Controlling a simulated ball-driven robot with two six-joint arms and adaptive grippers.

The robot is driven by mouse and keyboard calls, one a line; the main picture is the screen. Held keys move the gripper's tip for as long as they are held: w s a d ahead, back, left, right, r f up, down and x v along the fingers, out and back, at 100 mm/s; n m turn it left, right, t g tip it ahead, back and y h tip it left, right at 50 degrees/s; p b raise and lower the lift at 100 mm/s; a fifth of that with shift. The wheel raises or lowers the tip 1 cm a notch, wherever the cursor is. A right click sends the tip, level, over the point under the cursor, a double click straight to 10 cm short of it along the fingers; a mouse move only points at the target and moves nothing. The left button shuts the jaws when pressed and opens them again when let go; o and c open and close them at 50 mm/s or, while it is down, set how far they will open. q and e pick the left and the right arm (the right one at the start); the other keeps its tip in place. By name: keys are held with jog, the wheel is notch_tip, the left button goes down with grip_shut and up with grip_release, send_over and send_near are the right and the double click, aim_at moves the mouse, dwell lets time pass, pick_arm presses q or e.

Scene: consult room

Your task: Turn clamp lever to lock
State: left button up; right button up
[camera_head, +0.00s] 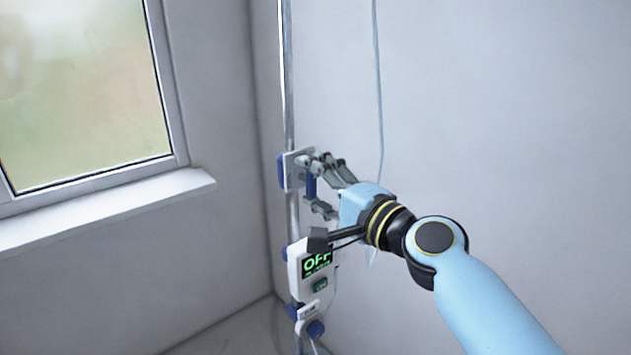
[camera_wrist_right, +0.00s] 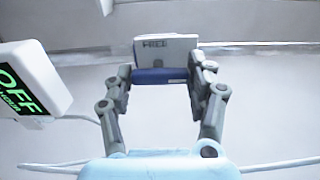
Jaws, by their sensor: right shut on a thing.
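A white clamp (camera_head: 292,172) with a blue part at its left sits on a vertical pole. My left gripper is not in view.
Below the clamp, a white pump box (camera_head: 297,282) with a green OFF display (camera_head: 317,262) hangs on the pole (camera_head: 289,90), close under my right gripper. A thin tube (camera_head: 378,100) hangs by the wall. A window sill (camera_head: 110,205) is at the left. The right side is clear.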

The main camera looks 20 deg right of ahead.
jog(key=shift+f, duration=0.1)
jog(key=o, duration=1.2)
jog(key=shift+s, duration=0.1)
jog(key=v, duration=1.2)
